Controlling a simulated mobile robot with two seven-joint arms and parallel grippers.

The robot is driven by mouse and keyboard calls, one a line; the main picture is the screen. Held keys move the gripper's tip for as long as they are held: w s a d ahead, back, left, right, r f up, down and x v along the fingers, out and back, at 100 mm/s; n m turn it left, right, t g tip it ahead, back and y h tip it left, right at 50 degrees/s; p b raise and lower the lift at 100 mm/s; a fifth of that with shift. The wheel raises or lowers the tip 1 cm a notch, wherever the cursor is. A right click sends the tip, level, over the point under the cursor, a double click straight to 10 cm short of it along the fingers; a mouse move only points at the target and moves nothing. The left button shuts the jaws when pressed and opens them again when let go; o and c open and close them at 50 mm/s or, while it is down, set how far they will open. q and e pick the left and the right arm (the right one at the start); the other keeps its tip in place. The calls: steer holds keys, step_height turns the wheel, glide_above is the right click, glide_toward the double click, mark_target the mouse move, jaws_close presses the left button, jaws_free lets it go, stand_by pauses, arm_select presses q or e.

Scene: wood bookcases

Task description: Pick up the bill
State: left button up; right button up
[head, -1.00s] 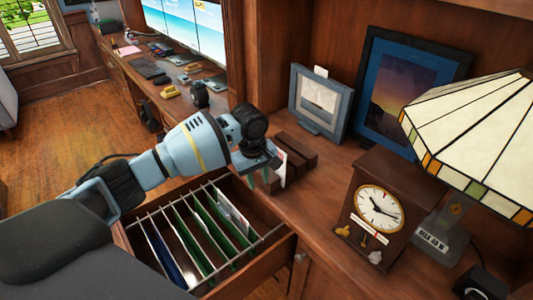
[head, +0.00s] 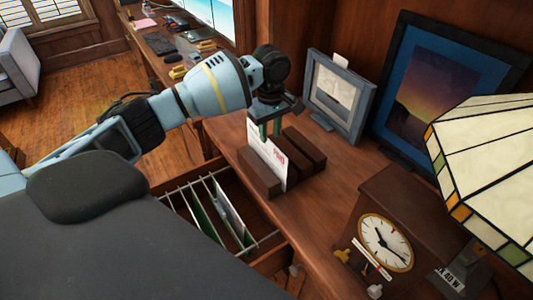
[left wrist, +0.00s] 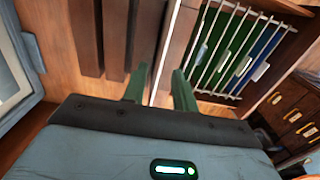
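The bill (head: 265,160) is a white sheet with red print, upright in a slot of the dark wooden letter holder (head: 305,154) on the desk. My left gripper (head: 270,128) is at the bill's top edge, pointing down, its green fingers partly overlapping the paper in the head view. In the left wrist view the fingers (left wrist: 159,88) stand apart, with the bill (left wrist: 161,58) showing as a thin pale edge between them. I cannot tell whether either finger touches it. My right gripper is not in view.
An open drawer (head: 262,262) with hanging files is below the holder. A grey picture frame (head: 337,92) and a larger dark frame (head: 440,95) stand behind. A wooden clock (head: 390,222) and a stained-glass lamp (head: 490,160) are to the right. Bare desk lies between holder and clock.

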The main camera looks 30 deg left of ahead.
mark_target(269, 147)
arm_select(q)
steer(key=f, duration=0.6)
steer(key=shift+a+f+b, duration=0.2)
steer(key=shift+f+b, duration=0.1)
steer(key=shift+f, duration=0.05)
jaws_close()
